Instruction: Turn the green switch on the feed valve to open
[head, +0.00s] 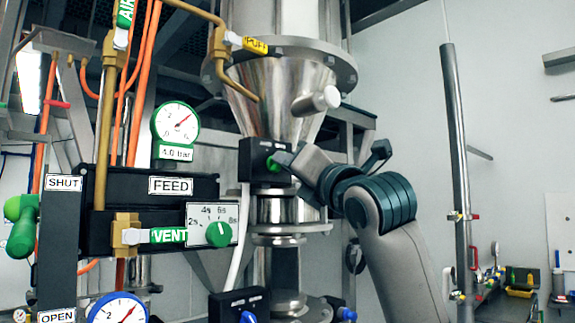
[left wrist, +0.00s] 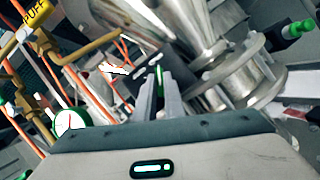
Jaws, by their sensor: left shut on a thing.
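The feed valve's black switch box (head: 250,160) sits under the steel hopper in the head view. Its small green switch (head: 272,166) is on the front face, partly hidden by my left gripper (head: 284,161). My left arm reaches up to it from the lower right of the picture. In the left wrist view, the green switch (left wrist: 159,76) shows as a thin upright strip between the two finger ends. My left gripper (left wrist: 160,90) is shut on it. The lettering on the box is too small to read. My right gripper is in neither view.
The steel hopper (head: 285,90) is above the box. A FEED panel (head: 140,190) with a green dial (head: 219,234), gauges, brass pipes and orange hoses stands at left. A similar box with a blue switch (head: 248,316) is below. A steel post (head: 458,150) stands at right.

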